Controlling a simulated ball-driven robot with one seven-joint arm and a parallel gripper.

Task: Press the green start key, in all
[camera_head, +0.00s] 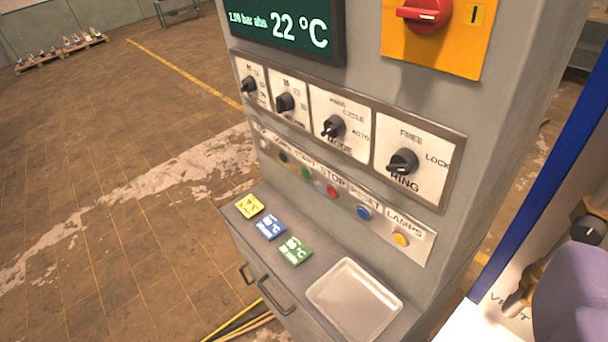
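The green start key (306,172) is a small round button in the lower row on the front of the grey control cabinet (470,255). The label START stands above it. A dark button (284,158) sits to its left and the red stop button (333,191) to its right. Farther right are the blue reset button (364,213) and the yellow lamps button (400,239). Nothing covers the green key. My gripper does not show in this view.
Black rotary knobs (403,162) sit above the buttons. Below, a ledge carries yellow, blue (270,227) and green cards and a white tray (355,299). A red main switch (425,12) is above. A purple shape (575,300) stands at right. Floor at left is open.

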